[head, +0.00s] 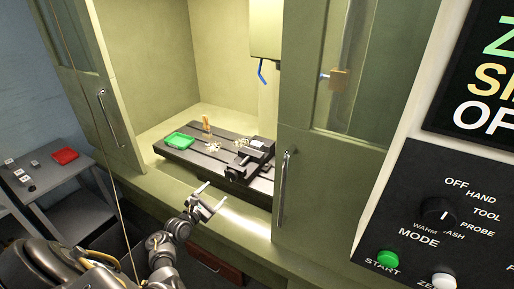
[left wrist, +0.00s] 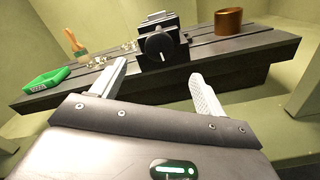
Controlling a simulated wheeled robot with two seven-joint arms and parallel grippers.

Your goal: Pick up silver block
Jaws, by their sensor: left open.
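I cannot pick out the silver block for certain. A dark vise (head: 250,160) sits on the slotted machine table (head: 180,155) inside the enclosure. It also shows in the left wrist view (left wrist: 163,46), with a greyish top part that could be a block between its jaws; I cannot tell. Several small pale-and-dark pieces (head: 34,164) stand on the grey cart (head: 70,175) at the left. My left gripper (head: 213,196) is open and empty at the enclosure's front sill, short of the table. In the left wrist view its fingers (left wrist: 158,70) point toward the vise. My right gripper is out of view.
A green tray (head: 179,141), an upright brush (head: 206,124) and pale shavings (head: 213,147) are on the table. A copper cylinder (left wrist: 228,22) stands right of the vise. Door panels with handles (head: 283,188) flank the opening. A red tray (head: 64,156) is on the cart.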

